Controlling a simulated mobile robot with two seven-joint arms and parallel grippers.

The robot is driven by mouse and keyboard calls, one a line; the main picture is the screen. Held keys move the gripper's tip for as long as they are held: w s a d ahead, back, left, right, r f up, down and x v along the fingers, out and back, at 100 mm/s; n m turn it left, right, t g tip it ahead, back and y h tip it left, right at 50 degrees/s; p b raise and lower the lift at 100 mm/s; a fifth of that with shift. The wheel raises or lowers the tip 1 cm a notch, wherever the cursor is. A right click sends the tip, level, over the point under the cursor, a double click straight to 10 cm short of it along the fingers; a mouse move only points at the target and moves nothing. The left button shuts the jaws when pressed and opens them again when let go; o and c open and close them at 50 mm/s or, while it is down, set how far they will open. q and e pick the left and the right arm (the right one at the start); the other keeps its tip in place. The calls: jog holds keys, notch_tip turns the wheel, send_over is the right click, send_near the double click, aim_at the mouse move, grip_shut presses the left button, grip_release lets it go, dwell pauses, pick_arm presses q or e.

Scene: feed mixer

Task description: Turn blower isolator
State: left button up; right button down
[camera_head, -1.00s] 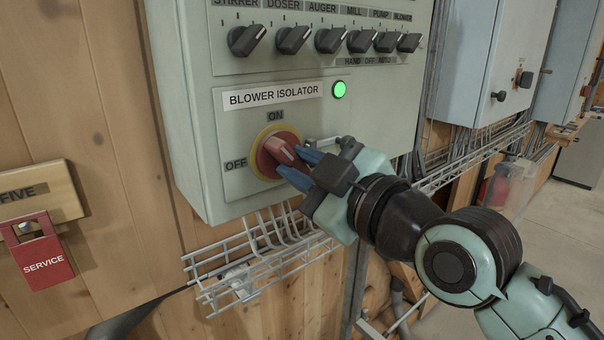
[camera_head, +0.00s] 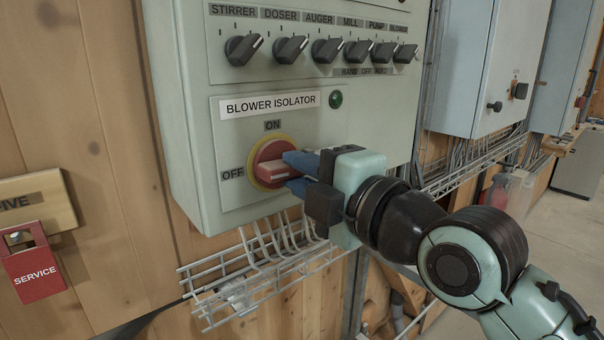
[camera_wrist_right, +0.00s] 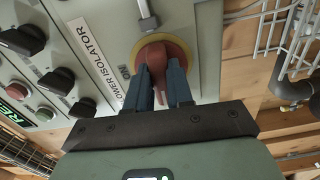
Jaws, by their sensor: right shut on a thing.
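The blower isolator is a red rotary handle (camera_head: 272,165) on a yellow ring, low on the grey-green control panel (camera_head: 205,150). ON is printed above it and OFF at its left. The handle lies roughly level, in line with OFF. My right gripper (camera_head: 294,170) reaches in from the right, its blue fingers shut on the handle's grip. In the right wrist view the red handle (camera_wrist_right: 148,80) sits between the two fingers (camera_wrist_right: 159,88). The round lamp (camera_head: 335,99) above right of the handle is dark green, unlit. My left gripper is not in view.
A row of black selector knobs (camera_head: 328,50) runs above the isolator. A wire cable tray (camera_head: 255,270) is below the panel. A red SERVICE tag (camera_head: 34,272) hangs from a wooden board at the left. More grey cabinets (camera_head: 480,70) stand at the right.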

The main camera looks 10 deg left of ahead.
jog(key=shift+n, duration=0.4)
jog(key=c, duration=1)
grip_release()
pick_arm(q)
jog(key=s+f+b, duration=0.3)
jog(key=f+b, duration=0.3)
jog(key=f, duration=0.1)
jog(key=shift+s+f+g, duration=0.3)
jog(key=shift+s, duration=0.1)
pick_arm(e)
jog(key=v, duration=1.3)
jog(key=shift+s, duration=0.15)
jog(key=shift+d, duration=0.1)
